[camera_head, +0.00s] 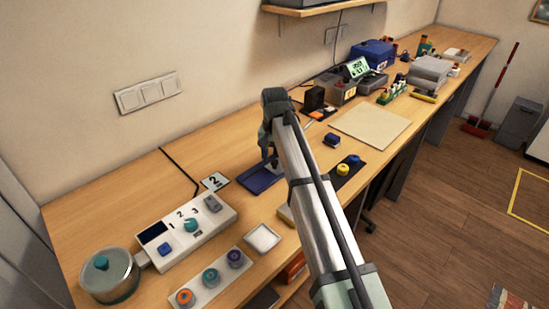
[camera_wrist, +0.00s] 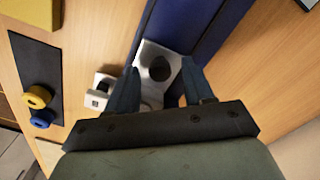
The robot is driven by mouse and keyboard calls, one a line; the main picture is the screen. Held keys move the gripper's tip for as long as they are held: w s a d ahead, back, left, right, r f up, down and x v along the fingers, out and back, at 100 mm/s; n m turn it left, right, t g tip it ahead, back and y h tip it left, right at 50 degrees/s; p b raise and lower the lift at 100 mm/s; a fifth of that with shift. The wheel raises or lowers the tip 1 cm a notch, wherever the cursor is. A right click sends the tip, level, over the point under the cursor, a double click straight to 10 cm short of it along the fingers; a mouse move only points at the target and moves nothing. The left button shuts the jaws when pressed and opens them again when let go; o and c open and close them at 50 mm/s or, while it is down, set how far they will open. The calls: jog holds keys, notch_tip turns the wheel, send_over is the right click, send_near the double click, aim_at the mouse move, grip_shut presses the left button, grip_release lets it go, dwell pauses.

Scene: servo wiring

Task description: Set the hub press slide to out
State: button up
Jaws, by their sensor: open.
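The hub press shows in the head view as a low dark blue base (camera_head: 264,179) near the middle of the bench, partly hidden by my arm. In the wrist view its long blue body (camera_wrist: 200,25) runs up and to the right. A pale grey piece with a dark round spot (camera_wrist: 160,62), apparently the press slide, lies on the blue body. My gripper (camera_wrist: 158,80) is open, with its two blue-grey fingers on either side of the pale piece. I cannot tell whether the fingers touch it. The slide's position along its travel is unclear.
A yellow ring (camera_wrist: 38,96) and a blue ring (camera_wrist: 43,118) lie on a dark mat (camera_wrist: 34,62). A small white part (camera_wrist: 98,97) sits left of my gripper. A control box (camera_head: 186,232) and a metal pot (camera_head: 110,277) stand at the left. A beige mat (camera_head: 369,130) is clear.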

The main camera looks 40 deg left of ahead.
jog(key=shift+f, duration=0.2)
grip_shut()
dwell(0.5)
